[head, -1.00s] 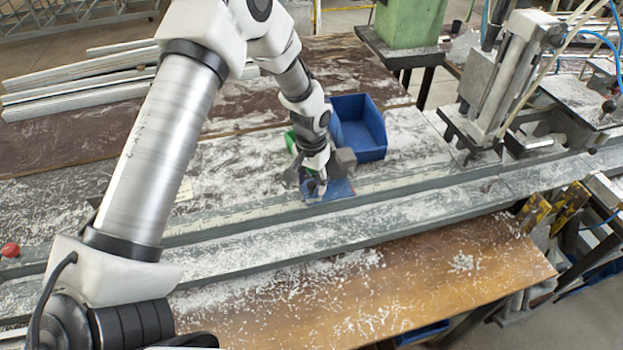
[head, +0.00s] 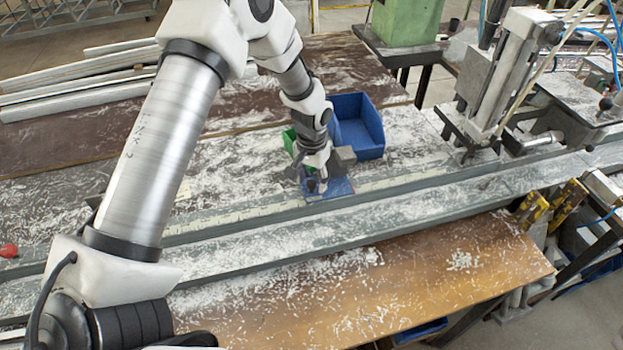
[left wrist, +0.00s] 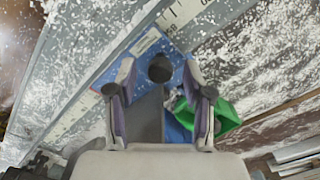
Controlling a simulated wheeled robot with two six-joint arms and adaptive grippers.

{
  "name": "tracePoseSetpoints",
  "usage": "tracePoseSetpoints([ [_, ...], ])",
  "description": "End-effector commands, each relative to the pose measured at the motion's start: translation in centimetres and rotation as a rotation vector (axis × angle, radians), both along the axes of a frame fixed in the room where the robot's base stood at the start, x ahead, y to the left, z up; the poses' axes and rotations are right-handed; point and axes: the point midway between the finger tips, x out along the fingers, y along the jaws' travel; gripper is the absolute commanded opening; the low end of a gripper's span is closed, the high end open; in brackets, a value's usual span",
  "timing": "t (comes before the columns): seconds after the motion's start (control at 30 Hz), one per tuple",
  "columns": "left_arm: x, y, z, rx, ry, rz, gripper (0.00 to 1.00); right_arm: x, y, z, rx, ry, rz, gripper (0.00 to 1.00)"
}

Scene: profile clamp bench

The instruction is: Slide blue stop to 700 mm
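The blue stop (head: 338,188) sits on the rail beside the pale scale strip (head: 235,215) in the head view. My left gripper (head: 317,187) is right over it, pointing down, and hides part of it. In the left wrist view the blue plate of the stop (left wrist: 150,46) shows beyond the fingers. A dark round-topped knob (left wrist: 160,69) stands between the two fingers of my left gripper (left wrist: 160,92), with gaps on both sides. The fingers look open around it, not pressed on it. The scale also shows there (left wrist: 180,14), but I cannot read its numbers. My right gripper is not in view.
A blue bin (head: 368,151) stands just behind the stop, and a green bin (left wrist: 226,117) is close to the gripper. A clamp machine (head: 497,85) stands at the right end of the rail. White chips cover the bench. Pale profiles (head: 75,80) lie back left.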

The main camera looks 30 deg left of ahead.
Motion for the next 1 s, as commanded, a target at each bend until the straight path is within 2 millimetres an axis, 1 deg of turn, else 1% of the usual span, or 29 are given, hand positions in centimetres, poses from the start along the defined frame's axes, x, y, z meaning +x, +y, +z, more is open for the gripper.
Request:
tracePoseSetpoints([
  [0.07, 0.0, 0.0, 0.2, 0.0, 0.0, 0.0, 0.51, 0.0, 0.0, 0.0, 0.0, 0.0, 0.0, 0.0],
  [0.17, 0.1, 0.0, 1.1, 0.0, -0.002, 0.0, 0.51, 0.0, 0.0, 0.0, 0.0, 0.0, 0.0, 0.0],
  [0.27, 0.1, 0.0, 3.1, -0.001, -0.004, 0.0, 0.51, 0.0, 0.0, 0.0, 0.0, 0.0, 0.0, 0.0],
  [0.5, 0.1, 0.0, 9.2, -0.001, -0.004, 0.001, 0.51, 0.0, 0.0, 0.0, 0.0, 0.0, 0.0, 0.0],
  [0.6, 0.1, 0.0, 10.9, -0.001, -0.002, 0.001, 0.51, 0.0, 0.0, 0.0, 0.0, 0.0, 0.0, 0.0],
  [0.73, 0.1, 0.0, 11.9, 0.0, 0.0, 0.0, 0.51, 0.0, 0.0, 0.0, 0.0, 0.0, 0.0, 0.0],
  [1.0, 0.1, 0.0, 12.0, 0.0, 0.001, 0.0, 0.51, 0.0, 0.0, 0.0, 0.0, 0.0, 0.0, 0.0],
])
